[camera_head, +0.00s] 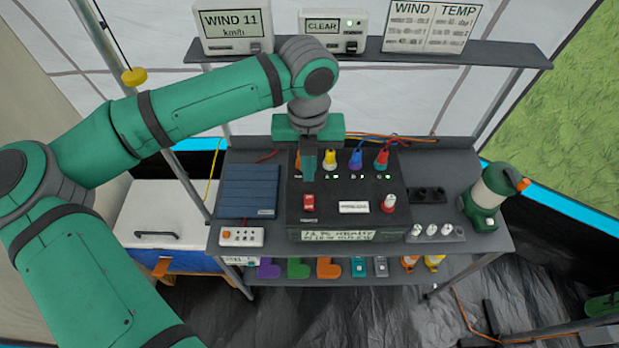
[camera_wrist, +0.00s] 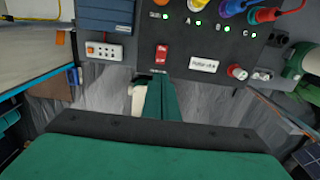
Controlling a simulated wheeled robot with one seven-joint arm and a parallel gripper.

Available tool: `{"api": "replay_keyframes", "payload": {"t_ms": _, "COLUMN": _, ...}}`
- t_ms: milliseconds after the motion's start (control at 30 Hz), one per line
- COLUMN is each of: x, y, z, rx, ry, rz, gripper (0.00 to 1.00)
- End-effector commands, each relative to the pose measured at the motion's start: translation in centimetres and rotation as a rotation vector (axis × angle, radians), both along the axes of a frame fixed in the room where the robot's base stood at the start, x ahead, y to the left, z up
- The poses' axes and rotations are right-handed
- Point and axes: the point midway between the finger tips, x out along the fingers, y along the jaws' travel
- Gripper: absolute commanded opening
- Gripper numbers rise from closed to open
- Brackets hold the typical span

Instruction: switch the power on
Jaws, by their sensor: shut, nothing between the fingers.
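A dark control box (camera_head: 346,223) stands on the grey shelf table. A red rocker switch (camera_head: 308,202) sits at the left of its sloped face; it also shows in the wrist view (camera_wrist: 162,53). I cannot tell which way the rocker is tipped. Small green lights glow beside the plugs, and the box's front display (camera_head: 338,236) shows text. My gripper (camera_head: 308,176) is shut and empty, pointing down over the box just behind the switch in the head view. In the wrist view its fingers (camera_wrist: 160,86) end just below the switch; contact is not visible.
Coloured plugs (camera_head: 356,159) with cables stand along the box's back. A red-capped knob (camera_head: 389,203) and a white label (camera_head: 354,207) are right of the switch.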

Motion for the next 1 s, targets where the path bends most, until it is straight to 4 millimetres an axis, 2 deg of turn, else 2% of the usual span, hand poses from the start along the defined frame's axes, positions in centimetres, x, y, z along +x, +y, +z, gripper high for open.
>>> {"api": "replay_keyframes", "payload": {"t_ms": 400, "x": -0.1, "y": -0.4, "z": -7.7, "rx": -0.002, "ry": 0.004, "rz": -0.007, "gripper": 0.00}}
{"api": "replay_keyframes", "payload": {"t_ms": 600, "x": -0.1, "y": -0.3, "z": -10.7, "rx": -0.001, "ry": 0.002, "rz": -0.005, "gripper": 0.00}}
{"api": "replay_keyframes", "payload": {"t_ms": 800, "x": 0.0, "y": -0.1, "z": -12.3, "rx": 0.000, "ry": 0.000, "rz": -0.003, "gripper": 0.00}}
{"api": "replay_keyframes", "payload": {"t_ms": 1000, "x": 0.0, "y": 0.0, "z": -12.6, "rx": 0.000, "ry": -0.001, "rz": -0.001, "gripper": 0.00}}
